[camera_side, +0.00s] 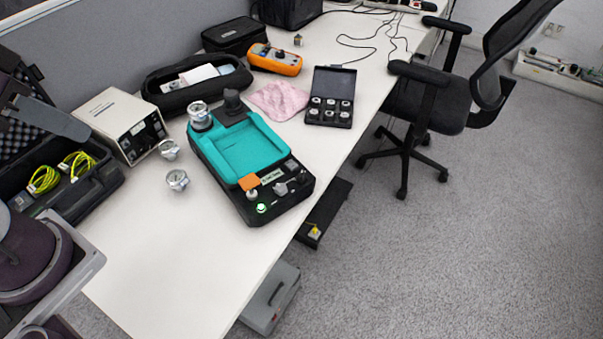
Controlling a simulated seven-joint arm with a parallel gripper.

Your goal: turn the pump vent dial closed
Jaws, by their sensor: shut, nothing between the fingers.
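The pump appears to be the black unit with a teal tray (196,152) standing on the white bench. Its front panel (291,201) carries several small controls. These include an orange part (249,182), a small labelled plate (272,177), a grey lever-like knob (281,188) and a green-and-white button or knob (262,208). I cannot tell for sure which control is the vent dial, or its setting. A round metal fitting (200,117) sits at the unit's back left corner. My gripper is not in view; only part of my arm shows at the left edge.
Two loose gauges (169,150) (177,181) lie left of the pump, near a white instrument box (123,123). A pink cloth (279,100), an open black case (330,97) and an orange meter (275,59) lie behind. The near bench surface (170,260) is clear.

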